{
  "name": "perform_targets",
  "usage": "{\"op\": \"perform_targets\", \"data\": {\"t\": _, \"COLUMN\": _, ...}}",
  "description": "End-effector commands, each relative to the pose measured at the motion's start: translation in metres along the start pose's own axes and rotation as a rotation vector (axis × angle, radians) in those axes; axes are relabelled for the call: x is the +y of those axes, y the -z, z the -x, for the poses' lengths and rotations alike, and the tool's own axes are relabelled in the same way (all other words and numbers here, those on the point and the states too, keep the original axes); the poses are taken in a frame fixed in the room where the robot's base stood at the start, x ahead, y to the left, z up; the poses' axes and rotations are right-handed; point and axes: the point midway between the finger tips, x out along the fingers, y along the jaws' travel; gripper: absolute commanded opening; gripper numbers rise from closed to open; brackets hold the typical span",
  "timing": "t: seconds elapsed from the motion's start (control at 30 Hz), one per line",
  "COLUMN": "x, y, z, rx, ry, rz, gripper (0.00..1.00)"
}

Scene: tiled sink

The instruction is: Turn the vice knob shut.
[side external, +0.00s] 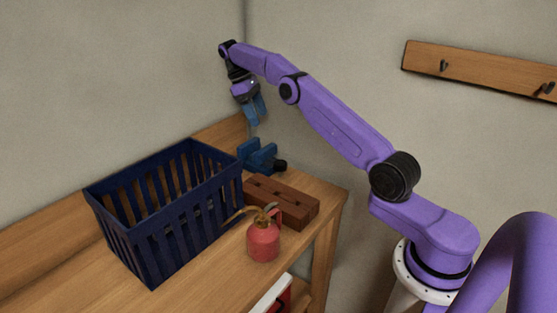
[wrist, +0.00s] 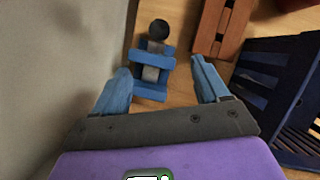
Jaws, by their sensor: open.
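The blue vice (side external: 257,156) stands on the wooden bench near the back corner, behind the brick. Its dark round knob (side external: 280,165) sticks out on its right side. In the wrist view the vice (wrist: 152,74) lies ahead, with grey metal between its blue parts and the black knob (wrist: 159,29) at its far end. My gripper (side external: 255,117) hangs above the vice, apart from it, with blue fingers pointing down. In the wrist view my gripper (wrist: 160,72) has its two fingers spread wide with nothing held, and the vice shows between them.
A navy slatted basket (side external: 125,243) stands left of the vice. A brown brick (side external: 285,203) with holes and a red oil can (side external: 263,240) lie nearer the front. Walls rise close behind the vice. A hook rail (side external: 480,70) hangs on the right wall.

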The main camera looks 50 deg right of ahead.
Motion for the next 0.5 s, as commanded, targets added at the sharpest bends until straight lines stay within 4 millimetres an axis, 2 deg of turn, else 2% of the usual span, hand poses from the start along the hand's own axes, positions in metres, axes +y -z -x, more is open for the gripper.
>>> {"op": "perform_targets", "data": {"t": 0.5, "x": 0.003, "y": -0.001, "z": -0.02, "rx": -0.003, "ry": 0.002, "rz": -0.003, "gripper": 0.74}}
